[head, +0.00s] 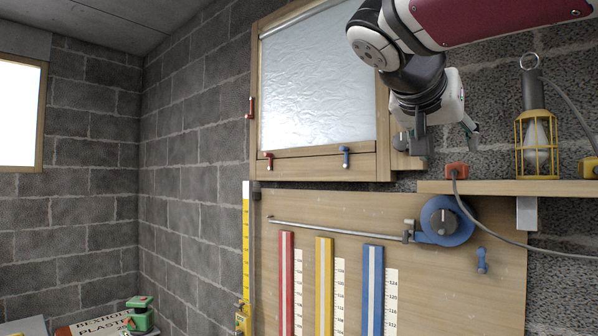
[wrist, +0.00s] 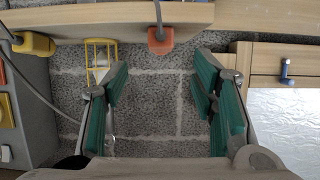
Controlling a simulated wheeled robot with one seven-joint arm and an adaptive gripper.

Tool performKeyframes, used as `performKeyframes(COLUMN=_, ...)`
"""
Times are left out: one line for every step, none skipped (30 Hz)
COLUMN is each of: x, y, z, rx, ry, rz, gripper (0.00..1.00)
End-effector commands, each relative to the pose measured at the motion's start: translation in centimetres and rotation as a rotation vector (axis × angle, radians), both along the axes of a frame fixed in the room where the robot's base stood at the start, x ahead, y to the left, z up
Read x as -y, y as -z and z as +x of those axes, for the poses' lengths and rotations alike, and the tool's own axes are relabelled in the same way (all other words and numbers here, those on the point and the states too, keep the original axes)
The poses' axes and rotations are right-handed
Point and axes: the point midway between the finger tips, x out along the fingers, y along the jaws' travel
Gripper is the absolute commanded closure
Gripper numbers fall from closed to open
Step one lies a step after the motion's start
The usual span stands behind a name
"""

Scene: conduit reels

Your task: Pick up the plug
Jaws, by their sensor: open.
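The plug, an orange block with a grey cable (head: 457,170), sits at the left front end of a wooden shelf. In the wrist view, which looks upside down, the plug (wrist: 160,41) is at the top centre, at the shelf's edge, with its cable running up. My gripper (head: 445,138) is above and slightly left of the plug in the head view. In the wrist view my gripper (wrist: 160,82) shows two green-padded fingers spread wide, with only the block wall between them. The plug lies beyond the fingertips, roughly centred between them, and is not touched.
A caged yellow work lamp (head: 537,140) stands on the shelf (head: 500,187) right of the plug. A wooden-framed panel (head: 385,160) is close on the left. A board with a blue reel (head: 446,220) and coloured strips hangs below. The cable loops under the shelf.

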Motion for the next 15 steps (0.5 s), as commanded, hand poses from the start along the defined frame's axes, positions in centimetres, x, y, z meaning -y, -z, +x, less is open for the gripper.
performKeyframes(x=0.6, y=0.3, z=0.5, rx=-0.002, ry=0.002, rz=0.001, gripper=0.47)
performKeyframes(x=0.9, y=0.4, z=0.7, rx=-0.001, ry=0.002, rz=0.001, gripper=0.47)
performKeyframes(x=1.2, y=0.6, z=1.1, rx=0.000, ry=0.001, rz=0.001, gripper=0.47)
performKeyframes(x=1.4, y=0.8, z=1.3, rx=-0.001, ry=0.002, rz=0.001, gripper=0.47)
performKeyframes(x=1.6, y=0.9, z=1.5, rx=-0.001, ry=0.002, rz=0.000, gripper=0.47)
performKeyframes(x=1.7, y=1.0, z=1.6, rx=-0.001, ry=0.000, rz=0.001, gripper=0.47)
performKeyframes(x=1.8, y=1.0, z=1.7, rx=0.000, ry=0.000, rz=0.000, gripper=0.47)
performKeyframes(x=1.9, y=1.1, z=1.8, rx=0.000, ry=0.000, rz=0.000, gripper=0.47)
performKeyframes(x=2.0, y=1.2, z=2.0, rx=-0.001, ry=0.000, rz=-0.001, gripper=0.47)
performKeyframes(x=2.2, y=1.2, z=2.1, rx=-0.002, ry=0.001, rz=0.000, gripper=0.47)
performKeyframes(x=2.4, y=1.3, z=2.2, rx=-0.003, ry=0.001, rz=-0.001, gripper=0.47)
performKeyframes(x=2.7, y=1.5, z=2.6, rx=-0.003, ry=0.000, rz=0.000, gripper=0.47)
performKeyframes(x=2.9, y=1.7, z=2.8, rx=-0.004, ry=0.001, rz=0.000, gripper=0.47)
performKeyframes(x=3.2, y=1.9, z=3.1, rx=-0.004, ry=0.001, rz=0.002, gripper=0.47)
performKeyframes(x=3.6, y=2.1, z=3.6, rx=-0.004, ry=0.001, rz=0.000, gripper=0.47)
